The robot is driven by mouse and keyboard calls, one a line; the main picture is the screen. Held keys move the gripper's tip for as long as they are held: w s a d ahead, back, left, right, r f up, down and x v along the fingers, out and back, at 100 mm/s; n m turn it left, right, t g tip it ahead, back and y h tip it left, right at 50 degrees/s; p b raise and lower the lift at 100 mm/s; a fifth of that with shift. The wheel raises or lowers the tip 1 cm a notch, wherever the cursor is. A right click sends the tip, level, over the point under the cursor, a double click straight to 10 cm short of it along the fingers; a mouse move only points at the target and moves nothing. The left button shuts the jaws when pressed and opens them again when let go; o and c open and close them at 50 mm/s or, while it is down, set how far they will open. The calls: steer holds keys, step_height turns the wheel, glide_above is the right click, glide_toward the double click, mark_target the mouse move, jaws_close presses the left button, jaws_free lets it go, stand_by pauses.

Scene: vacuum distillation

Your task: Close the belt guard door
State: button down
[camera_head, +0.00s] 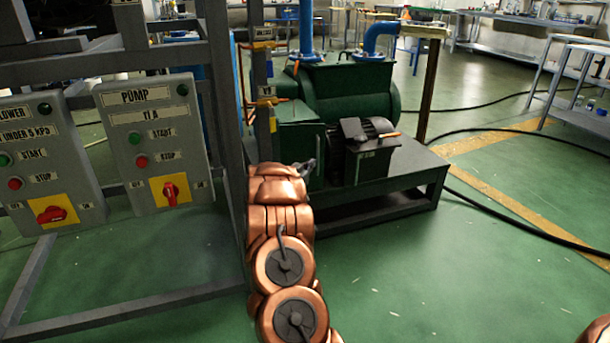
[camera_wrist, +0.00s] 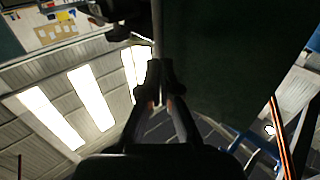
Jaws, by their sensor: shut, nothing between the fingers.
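The green pump (camera_head: 352,88) stands on a dark metal base in the head view. A flat green panel (camera_head: 300,146), which looks like the belt guard door, stands at its front left, beside the dark motor (camera_head: 362,150). How far the door is open cannot be told. My gripper (camera_head: 309,166) is at the lower part of this panel, partly hidden behind my copper arm. In the wrist view the gripper (camera_wrist: 160,78) has its fingers together and empty. A dark green surface (camera_wrist: 230,45), likely the door, fills the area just right of the fingertips; contact is unclear.
A grey frame with the PUMP control box (camera_head: 155,140) and a second control box (camera_head: 45,160) stands left of my arm. The pump's base (camera_head: 400,175) extends right. Black cables (camera_head: 520,225) cross the green floor, which is otherwise open at right.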

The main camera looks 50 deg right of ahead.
steer(key=shift+w+d+b, duration=0.1)
steer(key=shift+d+b, duration=0.25)
steer(key=shift+d, duration=0.8)
steer(key=shift+w+d+p, duration=0.1)
steer(key=shift+p, duration=0.25)
